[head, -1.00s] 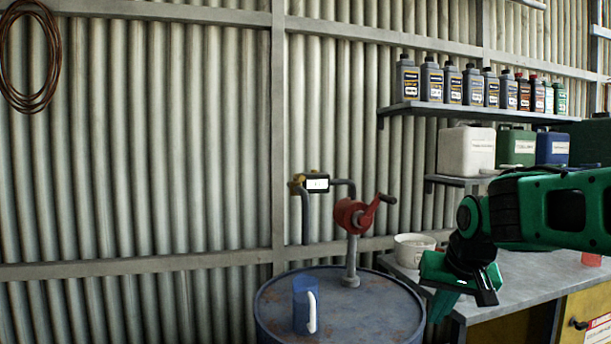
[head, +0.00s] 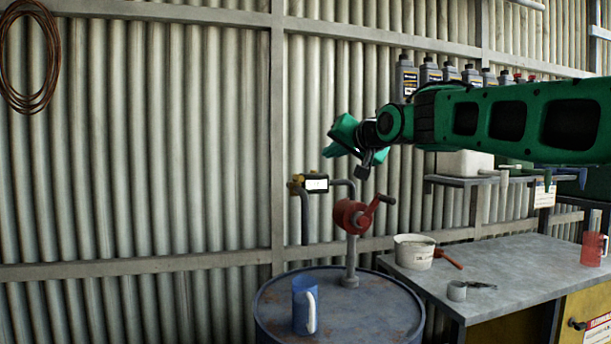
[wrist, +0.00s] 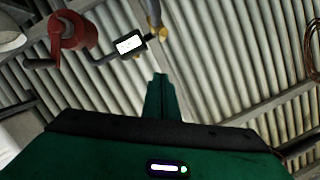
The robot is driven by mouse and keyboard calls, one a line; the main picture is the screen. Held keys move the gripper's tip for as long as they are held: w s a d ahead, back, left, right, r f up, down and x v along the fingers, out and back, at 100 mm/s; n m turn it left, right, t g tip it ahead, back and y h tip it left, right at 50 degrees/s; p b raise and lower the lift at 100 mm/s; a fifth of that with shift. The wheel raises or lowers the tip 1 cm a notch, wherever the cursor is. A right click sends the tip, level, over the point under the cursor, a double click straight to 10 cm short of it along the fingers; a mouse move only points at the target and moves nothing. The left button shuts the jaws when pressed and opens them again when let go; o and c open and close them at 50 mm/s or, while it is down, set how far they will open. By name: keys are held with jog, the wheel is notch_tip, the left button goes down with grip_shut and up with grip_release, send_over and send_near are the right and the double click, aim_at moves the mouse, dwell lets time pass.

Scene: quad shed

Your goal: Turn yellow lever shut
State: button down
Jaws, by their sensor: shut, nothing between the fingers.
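The yellow lever (head: 296,185) is a small brass-yellow piece on the pipe, left of a small white display with a black frame (head: 317,184). In the wrist view the yellow piece (wrist: 158,31) is near the top centre, beside the display (wrist: 130,44). Its exact angle is too small to tell. My gripper (head: 331,146) is above and slightly right of the lever in the head view, apart from it. In the wrist view its green fingers (wrist: 159,85) are together and empty, pointing toward the lever with a gap between.
A red hand pump (head: 350,215) stands on a blue drum (head: 270,308), with a blue jug (head: 304,304) on top. A workbench (head: 520,262) on the right holds a white pot (head: 413,251) and a red jug (head: 593,248).

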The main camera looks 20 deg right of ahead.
send_over(298, 179)
jog(key=d, duration=0.5)
notch_tip(298, 179, down, 2)
jog(key=shift+s+a+f, duration=0.15)
jog(key=shift+a+f, duration=0.45)
jog(key=shift+f, duration=0.3)
jog(key=shift+s+a+f, duration=0.15)
jog(key=shift+a+f, duration=0.45)
jog(key=shift+f, duration=0.25)
